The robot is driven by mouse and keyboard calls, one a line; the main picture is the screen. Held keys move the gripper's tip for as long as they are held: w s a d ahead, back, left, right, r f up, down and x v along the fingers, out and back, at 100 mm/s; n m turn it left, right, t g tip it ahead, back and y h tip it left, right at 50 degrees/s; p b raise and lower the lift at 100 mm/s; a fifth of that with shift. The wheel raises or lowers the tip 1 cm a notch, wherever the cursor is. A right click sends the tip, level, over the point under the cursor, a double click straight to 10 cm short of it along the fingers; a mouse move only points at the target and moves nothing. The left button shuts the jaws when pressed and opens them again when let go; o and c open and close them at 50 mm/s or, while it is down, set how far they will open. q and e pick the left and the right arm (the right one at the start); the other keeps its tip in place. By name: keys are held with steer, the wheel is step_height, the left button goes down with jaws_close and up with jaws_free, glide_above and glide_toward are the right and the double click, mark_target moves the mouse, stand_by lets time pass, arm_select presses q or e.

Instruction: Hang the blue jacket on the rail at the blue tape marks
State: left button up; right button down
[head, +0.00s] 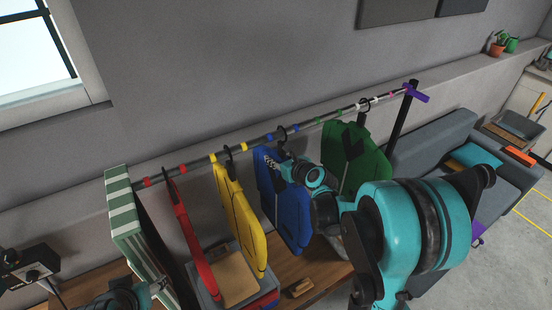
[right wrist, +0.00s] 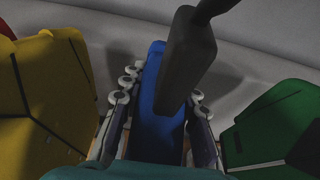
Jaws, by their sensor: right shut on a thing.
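The blue jacket (head: 290,208) hangs upright below the rail (head: 325,117) in the head view. Its dark hanger hook (head: 282,133) overlaps the rail between two blue tape marks (head: 269,137); I cannot tell whether it bears on the rail. My right gripper (head: 274,160) is shut on the jacket's upper part. In the right wrist view, the blue jacket (right wrist: 160,115) sits between the two fingers, with the dark hanger (right wrist: 187,60) above it. My left gripper (head: 145,292) shows only partly at the lower left, and its jaws are unclear.
A yellow jacket (head: 240,215) and a red one (head: 195,240) hang left of the blue jacket, a green one (head: 357,158) to its right. A striped green-white board (head: 124,215) stands at the rail's left end. A wooden bench (head: 325,270) lies below. A grey sofa (head: 430,145) is at right.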

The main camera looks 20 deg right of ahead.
steer(key=shift+f, duration=0.15)
steer(key=c, duration=1.1)
jaws_free()
steer(key=shift+o, duration=0.2)
steer(key=v, duration=1.2)
steer(key=shift+d, duration=0.1)
